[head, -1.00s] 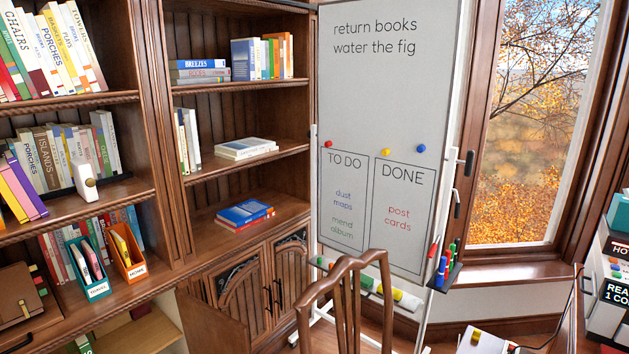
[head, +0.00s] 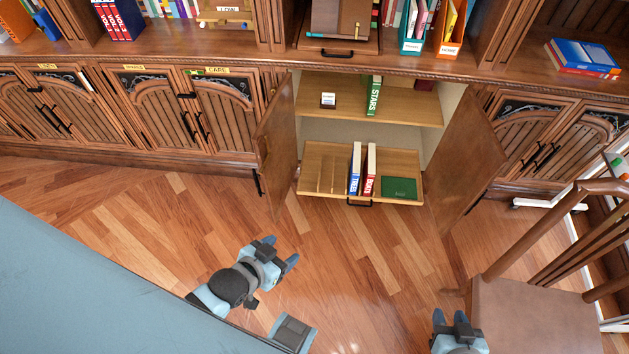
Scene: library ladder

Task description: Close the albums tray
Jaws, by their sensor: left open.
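A wooden pull-out tray (head: 322,180) sticks out of the low open cabinet, with a dark handle (head: 358,204) on its front edge. It carries a blue binder (head: 355,168), a red binder (head: 370,170) and a flat green album (head: 399,188). I read no label naming it the albums tray. My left gripper (head: 282,251) is open and empty over the floor, in front of the tray and lower left of it in the view. My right gripper (head: 450,316) is open and empty at the bottom edge, well apart from the tray.
Open cabinet doors stand left (head: 275,150) and right (head: 465,160) of the tray. A shelf (head: 415,108) above holds a green book (head: 374,95). Another tray with a handle (head: 330,52) sits higher up. A chair (head: 530,310) stands at right. The floor between is clear.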

